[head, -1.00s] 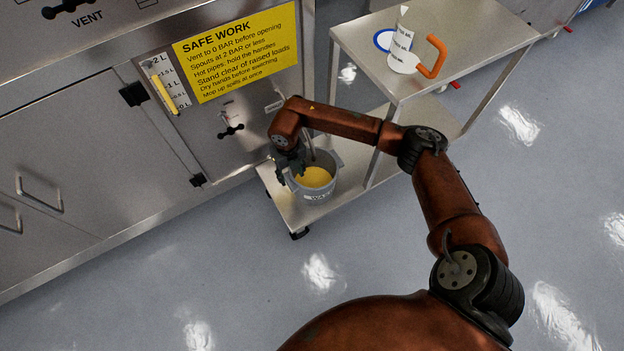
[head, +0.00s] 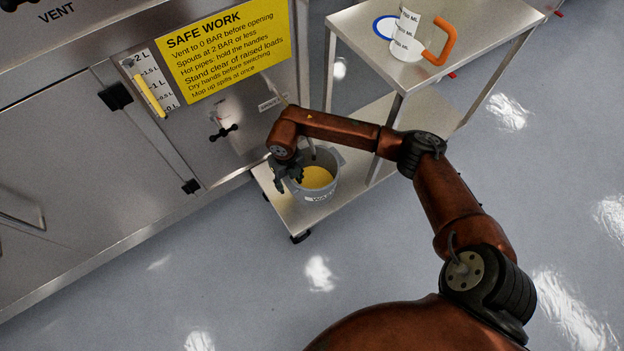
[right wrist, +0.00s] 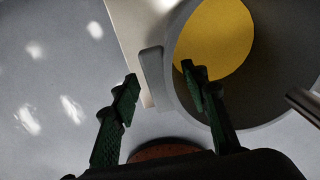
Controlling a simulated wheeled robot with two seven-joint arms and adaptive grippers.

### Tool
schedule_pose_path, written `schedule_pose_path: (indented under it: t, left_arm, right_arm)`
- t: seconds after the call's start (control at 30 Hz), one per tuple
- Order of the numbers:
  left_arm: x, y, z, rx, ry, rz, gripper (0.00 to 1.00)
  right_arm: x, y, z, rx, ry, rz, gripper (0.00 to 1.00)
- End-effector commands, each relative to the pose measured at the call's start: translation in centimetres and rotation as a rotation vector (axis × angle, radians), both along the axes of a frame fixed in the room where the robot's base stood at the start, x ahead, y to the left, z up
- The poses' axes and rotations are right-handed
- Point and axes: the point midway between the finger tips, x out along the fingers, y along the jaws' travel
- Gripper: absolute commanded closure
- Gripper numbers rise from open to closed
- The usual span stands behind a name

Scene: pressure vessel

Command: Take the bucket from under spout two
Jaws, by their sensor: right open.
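The grey bucket (head: 324,194) holds yellow liquid and stands upright on the cart's lower shelf, beside the steel cabinet. My right gripper (head: 283,183) is at the bucket's left rim in the head view. In the right wrist view its two fingers (right wrist: 160,77) are apart. The tab on the bucket's rim (right wrist: 151,72) shows between them; I cannot tell if they touch it. One finger overlaps the bucket's inside. A metal rod, perhaps a spout, shows over the bucket (right wrist: 304,104). My forearm hides part of the cabinet's front. My left gripper is not in view.
The steel cart (head: 355,35) carries a white measuring jug (head: 407,37) with an orange handle on top. A cart post stands right of the bucket. A yellow safety sign (head: 225,50), level gauge (head: 150,88) and black valve handle (head: 223,132) are on the cabinet. The floor in front is clear.

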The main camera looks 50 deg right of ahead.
Motion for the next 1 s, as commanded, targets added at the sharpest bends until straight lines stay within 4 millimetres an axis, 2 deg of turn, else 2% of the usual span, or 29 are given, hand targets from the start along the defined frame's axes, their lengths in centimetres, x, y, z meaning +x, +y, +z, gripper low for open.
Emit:
schedule_pose_path:
  t: [0.07,0.67,1.0]
  left_arm:
    - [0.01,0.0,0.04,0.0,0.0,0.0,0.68]
    - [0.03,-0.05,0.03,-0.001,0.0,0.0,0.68]
    - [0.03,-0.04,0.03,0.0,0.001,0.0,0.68]
  right_arm:
    - [0.01,0.01,0.05,0.0,-0.001,0.0,0.59]
    - [0.01,0.01,0.02,0.0,0.0,0.0,1.0]
    - [0.01,0.03,0.01,0.0,0.0,0.0,1.0]
